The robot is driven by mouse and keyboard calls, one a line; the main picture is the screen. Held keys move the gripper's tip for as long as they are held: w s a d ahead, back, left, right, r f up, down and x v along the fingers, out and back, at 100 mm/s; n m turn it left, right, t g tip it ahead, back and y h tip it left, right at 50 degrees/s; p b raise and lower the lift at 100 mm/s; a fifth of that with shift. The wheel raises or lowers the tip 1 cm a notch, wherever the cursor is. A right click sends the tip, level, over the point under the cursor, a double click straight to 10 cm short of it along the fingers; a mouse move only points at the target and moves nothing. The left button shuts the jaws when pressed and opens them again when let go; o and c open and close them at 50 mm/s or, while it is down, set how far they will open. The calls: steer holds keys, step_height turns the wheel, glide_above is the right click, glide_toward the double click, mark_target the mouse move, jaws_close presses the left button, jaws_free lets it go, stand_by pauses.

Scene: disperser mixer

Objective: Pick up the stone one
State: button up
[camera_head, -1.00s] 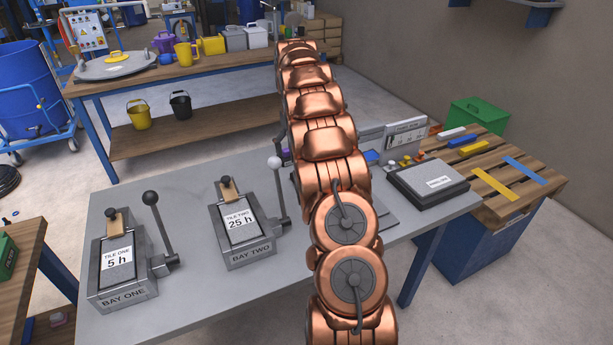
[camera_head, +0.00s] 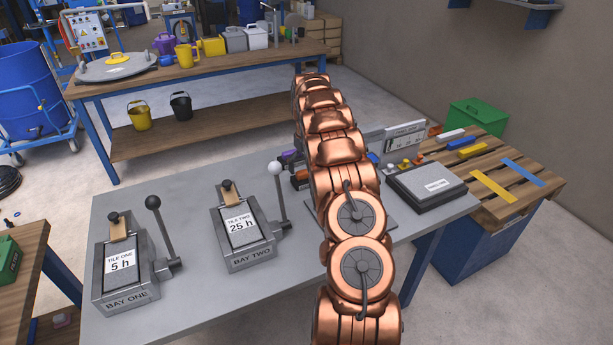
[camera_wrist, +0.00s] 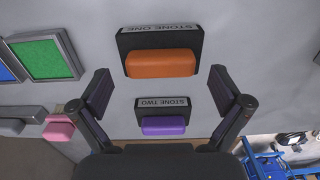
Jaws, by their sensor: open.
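The stone one holder (camera_wrist: 160,40) is a dark block labelled STONE ONE with an orange stone (camera_wrist: 160,63) in front, at the top middle of the wrist view. Below it is the STONE TWO holder (camera_wrist: 163,103) with a purple stone (camera_wrist: 163,126). My gripper (camera_wrist: 159,80) is open and empty, its fingers spread to either side, with the orange stone beyond the fingertips. In the head view, orange (camera_head: 300,179) and purple (camera_head: 290,156) pieces show beside my arm, partly covered by it. My gripper is hidden there.
Bay one (camera_head: 125,270) and bay two (camera_head: 242,235), with upright levers, stand on the grey table (camera_head: 190,300). A grey box (camera_head: 427,187) is right of my arm. A green panel (camera_wrist: 45,60) and a pink block (camera_wrist: 58,128) are left in the wrist view.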

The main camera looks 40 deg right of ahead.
steer(key=shift+f, duration=1.15)
steer(key=c, duration=1.4)
